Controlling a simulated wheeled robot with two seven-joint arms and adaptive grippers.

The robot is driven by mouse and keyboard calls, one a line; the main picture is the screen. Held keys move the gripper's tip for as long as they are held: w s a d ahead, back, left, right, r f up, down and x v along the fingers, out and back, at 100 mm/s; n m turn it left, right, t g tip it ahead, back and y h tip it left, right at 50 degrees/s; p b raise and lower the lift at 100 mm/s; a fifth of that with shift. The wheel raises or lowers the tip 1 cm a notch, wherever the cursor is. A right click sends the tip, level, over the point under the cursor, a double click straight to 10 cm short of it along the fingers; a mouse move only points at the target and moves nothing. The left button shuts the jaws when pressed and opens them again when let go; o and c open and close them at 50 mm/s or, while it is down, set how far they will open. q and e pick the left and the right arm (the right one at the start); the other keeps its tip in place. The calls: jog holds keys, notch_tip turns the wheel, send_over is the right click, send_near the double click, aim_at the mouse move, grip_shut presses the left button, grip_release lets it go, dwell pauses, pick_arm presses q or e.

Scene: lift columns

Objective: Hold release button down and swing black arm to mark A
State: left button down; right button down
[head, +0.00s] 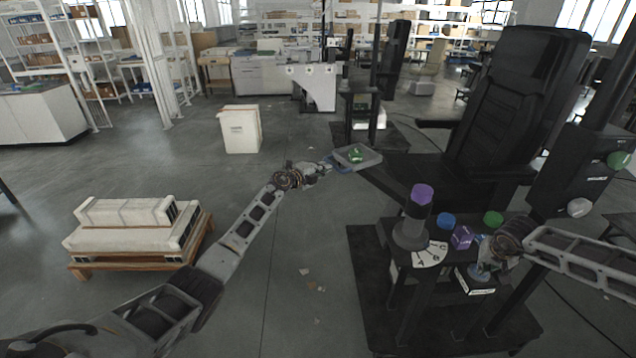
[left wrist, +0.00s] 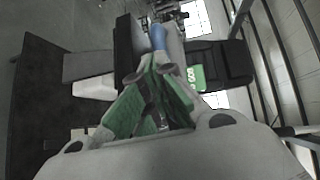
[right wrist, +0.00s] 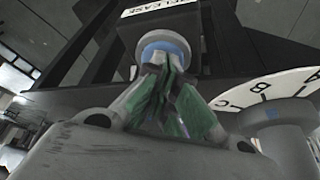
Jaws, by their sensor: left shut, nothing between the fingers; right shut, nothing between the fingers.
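A black arm (head: 415,211) with a purple cap (head: 421,194) rises from a grey hub (head: 409,236). The white dial (head: 430,254) beside it carries A, B and C.
A blue cap (head: 445,220), a purple cube (head: 461,237) and a green cap (head: 493,218) stand around the workplace. A black chair (head: 515,110) stands behind.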

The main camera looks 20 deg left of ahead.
aim_at(329, 161)
pick_arm(q)
jog(key=shift+r+x, duration=0.15)
jog(key=shift+x, duration=0.9)
jog(key=shift+r+x, duration=0.1)
jog(key=shift+x, duration=0.95)
pick_arm(e)
jog(key=shift+f, duration=0.1)
pick_arm(q)
jog(key=shift+a, duration=0.2)
jog(key=s+a, duration=0.9)
jog(key=shift+s+a+r, duration=0.35)
